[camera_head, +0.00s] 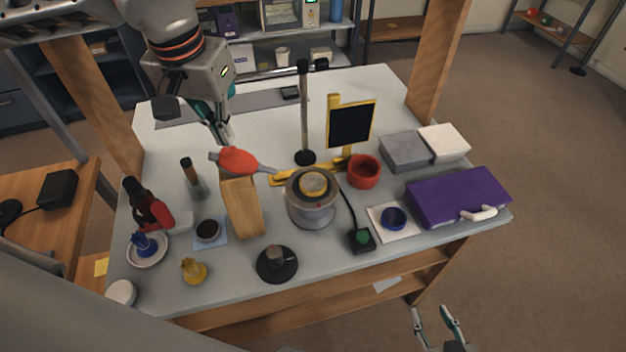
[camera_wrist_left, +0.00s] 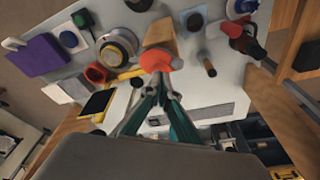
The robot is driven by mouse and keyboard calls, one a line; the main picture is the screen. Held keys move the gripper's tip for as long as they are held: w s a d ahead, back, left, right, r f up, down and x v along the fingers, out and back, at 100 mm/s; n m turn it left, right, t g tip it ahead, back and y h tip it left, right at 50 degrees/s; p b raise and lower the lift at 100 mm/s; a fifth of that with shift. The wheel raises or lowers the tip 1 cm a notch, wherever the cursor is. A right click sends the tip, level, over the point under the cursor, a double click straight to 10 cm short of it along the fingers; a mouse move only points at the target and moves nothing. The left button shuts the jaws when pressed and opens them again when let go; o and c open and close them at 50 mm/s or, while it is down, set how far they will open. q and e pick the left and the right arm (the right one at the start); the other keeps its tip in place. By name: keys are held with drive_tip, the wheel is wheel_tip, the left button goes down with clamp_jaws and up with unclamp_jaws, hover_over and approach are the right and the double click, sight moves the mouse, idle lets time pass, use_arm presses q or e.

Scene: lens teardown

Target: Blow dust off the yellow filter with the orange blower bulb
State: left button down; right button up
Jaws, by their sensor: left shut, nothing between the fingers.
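The orange blower bulb (camera_head: 238,160) lies sideways on top of a wooden block (camera_head: 245,212), with its grey nozzle pointing right. It also shows in the left wrist view (camera_wrist_left: 156,60). The yellow filter (camera_head: 313,184) sits flat on a round silver stand (camera_head: 311,212), right of the nozzle; no dust can be made out on it. My left gripper (camera_head: 224,138) is shut and empty, just behind the bulb. In the left wrist view its fingertips (camera_wrist_left: 162,80) are close to the bulb; whether they touch it is unclear. My right gripper (camera_head: 434,312) is open and empty, off the table's front.
The table's back left is mostly clear.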

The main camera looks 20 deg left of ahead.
idle(0.3)
use_arm(q)
drive_tip(key=shift+r, duration=0.3)
wheel_tip(320, 180, up, 4)
drive_tip(key=p, duration=0.4)
drive_tip(key=shift+r, duration=0.25)
drive_tip(key=shift+f, duration=0.1)
drive_tip(key=shift+s, duration=0.1)
